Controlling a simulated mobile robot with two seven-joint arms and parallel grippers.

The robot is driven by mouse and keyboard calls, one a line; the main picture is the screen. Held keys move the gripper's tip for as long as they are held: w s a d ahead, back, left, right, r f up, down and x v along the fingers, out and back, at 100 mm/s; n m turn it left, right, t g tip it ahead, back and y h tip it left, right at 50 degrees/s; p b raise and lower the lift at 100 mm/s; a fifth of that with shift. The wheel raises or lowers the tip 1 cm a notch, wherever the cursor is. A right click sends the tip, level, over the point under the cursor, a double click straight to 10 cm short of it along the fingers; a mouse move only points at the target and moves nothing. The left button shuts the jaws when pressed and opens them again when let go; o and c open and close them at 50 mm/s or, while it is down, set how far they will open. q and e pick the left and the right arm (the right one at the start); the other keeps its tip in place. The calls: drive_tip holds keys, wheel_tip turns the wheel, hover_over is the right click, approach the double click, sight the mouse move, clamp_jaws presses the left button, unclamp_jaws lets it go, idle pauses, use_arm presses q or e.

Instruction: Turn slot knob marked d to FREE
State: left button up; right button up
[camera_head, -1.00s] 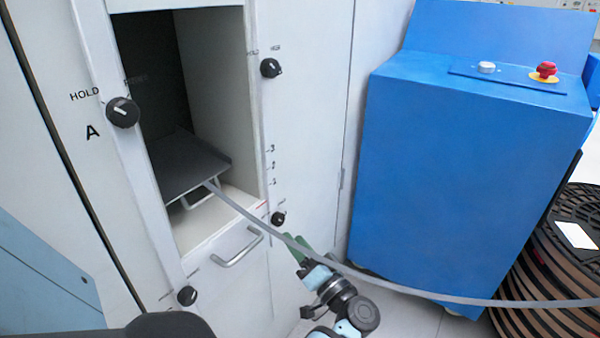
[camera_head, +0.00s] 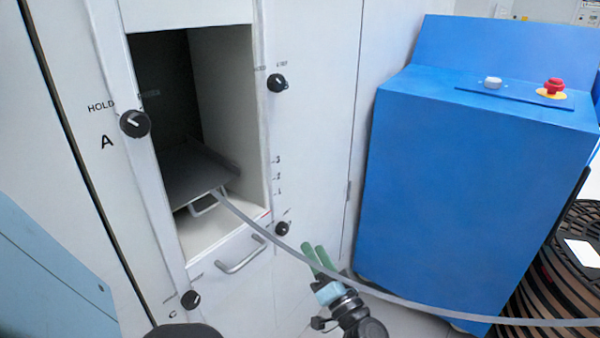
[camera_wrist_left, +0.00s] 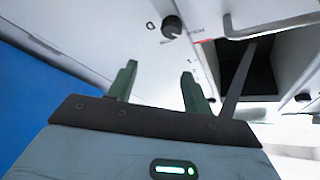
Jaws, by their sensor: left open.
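The small black knob (camera_head: 282,229) sits on the white cabinet's lower right post, beside the drawer. It also shows in the left wrist view as a black knob (camera_wrist_left: 172,27) beside a letter that looks like D. Its setting is too small to read. My left gripper (camera_head: 319,257) has green fingers and is just below and right of this knob in the head view, apart from it. In the wrist view the open fingers (camera_wrist_left: 157,82) point toward the panel, with nothing between them. My right gripper is not in view.
Other black knobs sit at upper left by A (camera_head: 135,124), upper right (camera_head: 277,83) and lower left (camera_head: 190,299). A grey strip (camera_head: 400,299) runs from the cabinet's tray across to the right, passing close to my left gripper. A blue console (camera_head: 460,190) stands to the right.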

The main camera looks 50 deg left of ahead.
use_arm(q)
drive_tip(key=w+d+r+m+t+h, duration=0.4)
drive_tip(key=w+d+m+t+h, duration=0.5)
drive_tip(key=w+t, duration=0.55)
drive_tip(key=w+d+f+m+t+h, duration=0.2)
drive_tip(key=w+d+m+h, duration=0.15)
drive_tip(key=m+h, duration=0.3)
drive_tip(key=n+g+y+b, duration=0.3)
drive_tip(key=n+g+y, duration=0.9)
drive_tip(key=n+g, duration=1)
approach(286, 231)
drive_tip(key=a+m+g, duration=0.2)
drive_tip(key=x, duration=0.5)
drive_tip(key=shift+w+a, duration=0.15)
drive_tip(key=shift+w, duration=0.1)
drive_tip(key=shift+s+a, duration=0.1)
drive_tip(key=shift+a, duration=0.4)
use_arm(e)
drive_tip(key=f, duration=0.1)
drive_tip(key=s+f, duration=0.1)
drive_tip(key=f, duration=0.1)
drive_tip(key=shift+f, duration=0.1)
